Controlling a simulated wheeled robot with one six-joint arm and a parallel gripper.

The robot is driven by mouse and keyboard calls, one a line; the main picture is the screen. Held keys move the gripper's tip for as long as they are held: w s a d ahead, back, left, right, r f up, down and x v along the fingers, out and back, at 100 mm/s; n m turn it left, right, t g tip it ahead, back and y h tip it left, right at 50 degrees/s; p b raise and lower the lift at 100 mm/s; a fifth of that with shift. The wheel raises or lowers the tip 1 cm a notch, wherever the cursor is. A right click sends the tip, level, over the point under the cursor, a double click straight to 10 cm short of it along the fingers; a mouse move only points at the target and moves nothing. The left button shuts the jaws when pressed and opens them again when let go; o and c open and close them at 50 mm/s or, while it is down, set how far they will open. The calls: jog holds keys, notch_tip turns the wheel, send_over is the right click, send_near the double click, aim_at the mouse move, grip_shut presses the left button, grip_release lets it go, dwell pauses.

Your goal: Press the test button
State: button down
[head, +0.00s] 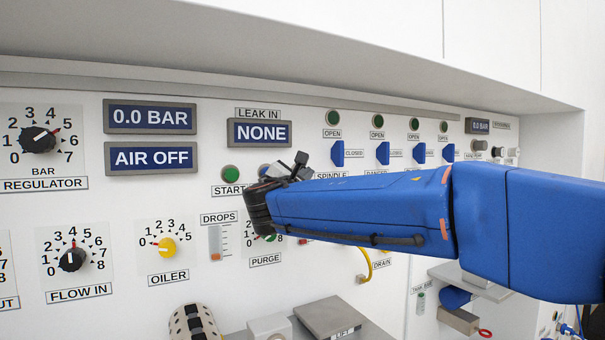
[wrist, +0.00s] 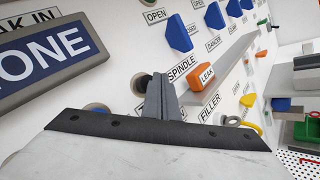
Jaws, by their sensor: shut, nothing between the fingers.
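The word TEST is not readable in either view. In the head view a blue round button (head: 264,170) sits right of the green START button (head: 230,172), partly covered by my wrist, its label hidden. In the wrist view a dark round button (wrist: 138,84) shows just left of my fingertips, and a metal-ringed button (wrist: 97,107) is mostly hidden behind my gripper body. I cannot tell which is the test button. My gripper (head: 299,162) is shut and empty in front of the panel. It also shows in the wrist view (wrist: 160,80); contact cannot be told.
The NONE display (head: 260,133) is above the buttons. Knobs, including the yellow oiler knob (head: 166,246), lie lower left. A grey LIFT plate (head: 330,316) is below.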

jog(key=s+d, duration=0.1)
jog(key=s, duration=0.1)
jog(key=s+d, duration=0.1)
jog(key=s, duration=0.1)
jog(key=shift+d, duration=0.4)
dwell(0.4)
jog(key=shift+d, duration=0.1)
